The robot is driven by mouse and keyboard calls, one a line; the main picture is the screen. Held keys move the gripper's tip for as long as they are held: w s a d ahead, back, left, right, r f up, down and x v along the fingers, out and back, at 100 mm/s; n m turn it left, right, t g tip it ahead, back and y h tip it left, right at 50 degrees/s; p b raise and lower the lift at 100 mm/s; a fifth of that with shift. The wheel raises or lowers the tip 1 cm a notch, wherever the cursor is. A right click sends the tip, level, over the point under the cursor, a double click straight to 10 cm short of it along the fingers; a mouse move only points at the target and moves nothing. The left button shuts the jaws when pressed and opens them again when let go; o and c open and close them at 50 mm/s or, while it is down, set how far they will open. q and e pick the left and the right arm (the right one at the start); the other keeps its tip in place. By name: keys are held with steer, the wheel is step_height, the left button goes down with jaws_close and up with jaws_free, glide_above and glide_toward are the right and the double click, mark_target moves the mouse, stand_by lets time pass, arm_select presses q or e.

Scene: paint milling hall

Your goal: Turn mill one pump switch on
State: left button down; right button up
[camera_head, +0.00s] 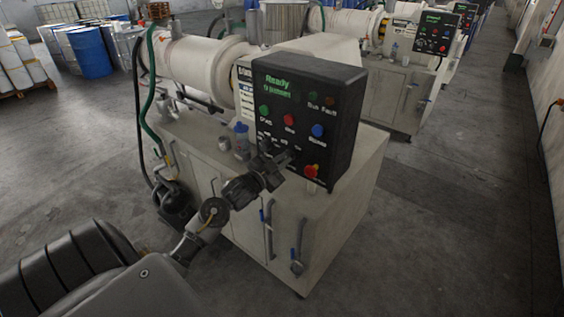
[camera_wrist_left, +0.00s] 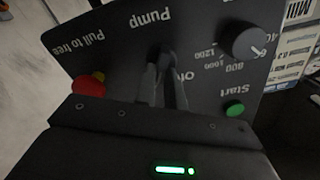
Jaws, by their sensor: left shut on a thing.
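The black control panel (camera_head: 262,110) of the nearest mill stands on a pale cabinet, its display reading "Ready" in green. My left gripper (camera_head: 284,157) reaches its lower part from the front. In the left wrist view the panel is upside down, and the left gripper (camera_wrist_left: 165,82) is shut on the dark pump switch (camera_wrist_left: 164,52) below the word "Pump". The fingers cover most of the switch, so its exact angle cannot be told. Part of an "On" mark shows beside the fingers. My right gripper is not in view.
A blue-capped bottle (camera_head: 241,140) stands on the cabinet left of the panel. Grey floor is clear to the right.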

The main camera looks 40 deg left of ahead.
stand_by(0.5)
arm_select(q)
steer(key=c, duration=1.5)
jaws_free()
steer(key=shift+s+f, duration=0.1)
steer(key=shift+s, duration=0.2)
steer(key=shift+s+d+b, duration=0.1)
steer(key=shift+s+b, duration=1.4)
steer(key=shift+s, duration=3.6)
